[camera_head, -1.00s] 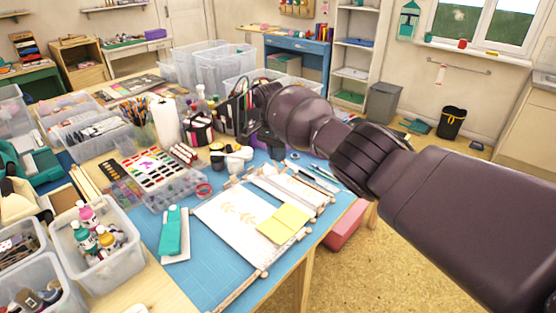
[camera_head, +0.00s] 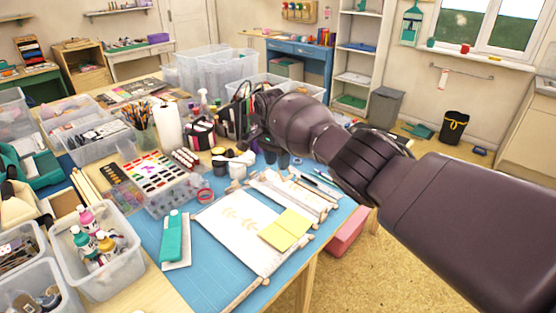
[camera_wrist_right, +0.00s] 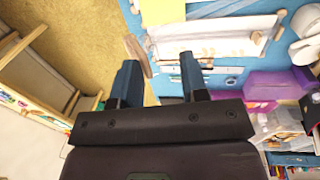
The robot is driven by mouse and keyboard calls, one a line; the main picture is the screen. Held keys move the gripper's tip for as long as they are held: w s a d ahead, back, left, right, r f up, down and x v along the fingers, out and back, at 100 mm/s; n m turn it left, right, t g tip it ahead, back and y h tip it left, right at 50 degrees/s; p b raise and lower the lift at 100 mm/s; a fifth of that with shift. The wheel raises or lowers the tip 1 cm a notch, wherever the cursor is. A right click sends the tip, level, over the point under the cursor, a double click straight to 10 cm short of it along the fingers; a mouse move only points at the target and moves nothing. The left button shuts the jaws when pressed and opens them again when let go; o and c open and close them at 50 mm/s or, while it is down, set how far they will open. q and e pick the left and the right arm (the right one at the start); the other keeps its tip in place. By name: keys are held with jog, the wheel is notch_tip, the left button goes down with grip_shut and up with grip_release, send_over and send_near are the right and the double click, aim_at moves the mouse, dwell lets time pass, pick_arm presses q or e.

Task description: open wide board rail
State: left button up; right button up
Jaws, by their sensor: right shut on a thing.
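A white board (camera_head: 228,222) with wooden rails lies on the blue mat (camera_head: 200,285), with yellow notes (camera_head: 286,229) on its right part. A narrower white panel with rails (camera_head: 285,190) lies just behind it. My right gripper (camera_head: 272,150) reaches down behind that panel in the head view, its jaws partly hidden. In the right wrist view, its two dark fingers (camera_wrist_right: 160,70) are apart with a gap between them, pointing toward the board and a pale wooden rail (camera_wrist_right: 212,52). My left gripper is out of view.
A paint set (camera_head: 160,172), small cups (camera_head: 237,165) and pens (camera_head: 318,183) surround the work area. Clear bins (camera_head: 100,255) stand at the left. The mat in front of the board is bare.

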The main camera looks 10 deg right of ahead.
jog(key=shift+a, duration=0.1)
notch_tip(320, 180, up, 11)
jog(key=w, duration=0.1)
jog(key=shift+a, duration=0.35)
dwell(0.4)
jog(key=shift+w+f, duration=0.1)
